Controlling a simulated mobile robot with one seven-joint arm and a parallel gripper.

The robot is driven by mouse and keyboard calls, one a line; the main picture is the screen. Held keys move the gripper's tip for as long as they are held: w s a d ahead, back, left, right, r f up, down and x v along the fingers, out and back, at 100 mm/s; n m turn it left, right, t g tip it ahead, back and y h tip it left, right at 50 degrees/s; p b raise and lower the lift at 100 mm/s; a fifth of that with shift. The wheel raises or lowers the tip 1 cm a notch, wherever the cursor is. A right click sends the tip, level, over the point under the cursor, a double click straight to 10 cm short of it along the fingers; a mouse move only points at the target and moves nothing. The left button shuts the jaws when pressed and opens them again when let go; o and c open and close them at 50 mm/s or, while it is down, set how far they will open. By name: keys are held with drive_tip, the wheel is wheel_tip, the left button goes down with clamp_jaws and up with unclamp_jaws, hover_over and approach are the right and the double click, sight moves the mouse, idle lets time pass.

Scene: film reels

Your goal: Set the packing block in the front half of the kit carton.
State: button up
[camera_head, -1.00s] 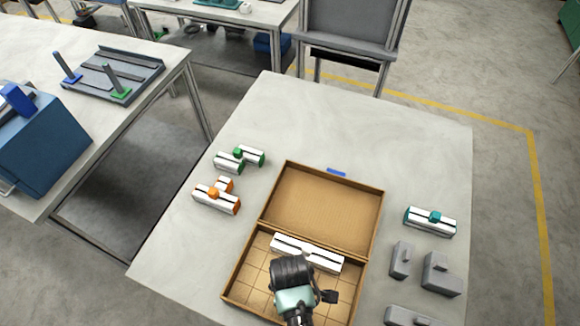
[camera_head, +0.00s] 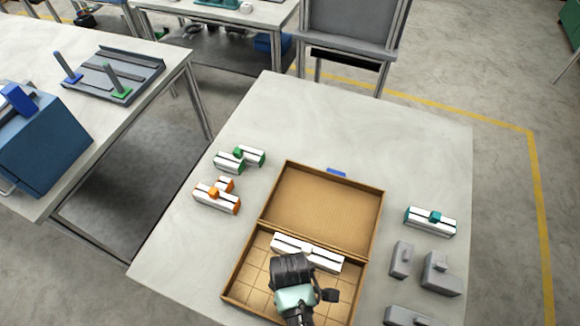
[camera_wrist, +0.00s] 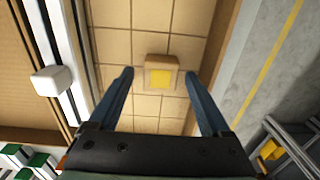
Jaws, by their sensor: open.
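The kit carton (camera_head: 232,277) lies open on the table, its gridded tray toward me and its lid folded back. A small tan block with a yellow top (camera_wrist: 160,78), which seems to be the packing block, sits on the carton floor in the wrist view, nearer the front wall than the white bar. My gripper (camera_wrist: 158,72) is open above it. The fingertips flank the block with gaps on both sides; the exact height cannot be told. In the head view my gripper (camera_head: 294,285) hides the block.
A white bar with a pale knob (camera_head: 308,252) lies along the tray's hinge side. Orange-ended (camera_head: 216,199) and green-ended (camera_head: 240,158) pieces lie left. A teal-ended piece (camera_head: 430,221) and grey blocks (camera_head: 441,275) lie right. The table behind the lid is mostly clear.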

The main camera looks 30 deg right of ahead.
wheel_tip(320, 180, up, 11)
idle(0.3)
drive_tip(key=w+r+m+t+h, duration=0.2)
drive_tip(key=w+r+t, duration=0.6)
drive_tip(key=w+r, duration=0.8)
drive_tip(key=w+a+r+m+t, duration=0.1)
drive_tip(key=w+r+t, duration=0.2)
drive_tip(key=r, duration=0.4)
drive_tip(key=w+r+m+t, duration=0.1)
drive_tip(key=w+r+t, duration=0.1)
drive_tip(key=w+r, duration=0.35)
drive_tip(key=s+a+r+m+t, duration=0.1)
drive_tip(key=a+r+t, duration=0.15)
drive_tip(key=r, duration=0.65)
drive_tip(key=s+a+r+t, duration=0.1)
drive_tip(key=r+t, duration=0.3)
drive_tip(key=r, duration=0.6)
drive_tip(key=s+a+r+m+t+y, duration=0.1)
drive_tip(key=s+r+t, duration=0.3)
drive_tip(key=r, duration=0.6)
drive_tip(key=s+a+r+m+t+y, duration=0.1)
drive_tip(key=s+a+r+t, duration=0.3)
drive_tip(key=s+r, duration=0.3)
wheel_tip(320, 180, up, 3)
drive_tip(key=shift+s+f+m, duration=0.1)
drive_tip(key=shift+s+m, duration=0.2)
drive_tip(key=shift+c, duration=0.4)
